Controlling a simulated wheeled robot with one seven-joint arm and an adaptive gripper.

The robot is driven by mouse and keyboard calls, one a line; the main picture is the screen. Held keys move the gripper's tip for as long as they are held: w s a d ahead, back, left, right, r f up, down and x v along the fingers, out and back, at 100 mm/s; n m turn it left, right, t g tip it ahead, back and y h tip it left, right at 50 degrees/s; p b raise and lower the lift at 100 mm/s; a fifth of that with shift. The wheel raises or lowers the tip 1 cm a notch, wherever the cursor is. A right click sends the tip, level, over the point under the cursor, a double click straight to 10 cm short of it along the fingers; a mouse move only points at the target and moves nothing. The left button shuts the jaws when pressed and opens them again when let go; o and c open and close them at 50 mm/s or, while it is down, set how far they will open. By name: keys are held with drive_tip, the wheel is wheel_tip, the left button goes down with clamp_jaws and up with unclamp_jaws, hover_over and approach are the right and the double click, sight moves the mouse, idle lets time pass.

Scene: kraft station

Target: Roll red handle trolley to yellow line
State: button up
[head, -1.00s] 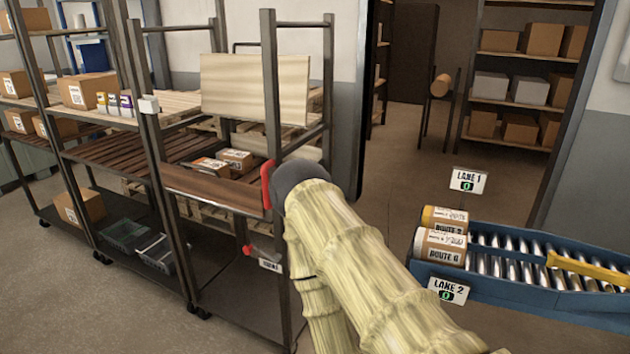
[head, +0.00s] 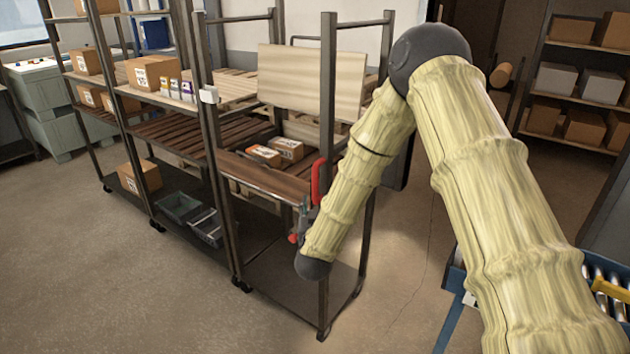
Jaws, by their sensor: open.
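The trolley (head: 328,240) is a dark metal frame at the right end of the shelving row, with an upper brown wooden deck and a dark lower deck. Its upright red handle (head: 318,182) is on the near right post. My gripper (head: 301,222), small, grey and partly hidden by my arm, is open just below and left of the handle. Whether it touches the handle or post, I cannot tell. A small red part (head: 294,238) shows beside it. No yellow line on the floor is in view.
Cartons (head: 287,148) lie on the trolley's upper deck. Shelving (head: 105,110) with boxes stands close on the left. A blue roller conveyor (head: 456,280) is at the right, partly behind my arm. The floor (head: 150,290) at front left is clear.

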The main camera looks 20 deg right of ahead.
sight(315, 186)
drive_tip(key=p+x, duration=0.1)
drive_tip(key=x, duration=0.2)
drive_tip(key=p+x, duration=0.1)
drive_tip(key=x, duration=0.3)
drive_tip(key=r+p+x, duration=0.1)
drive_tip(key=x, duration=0.3)
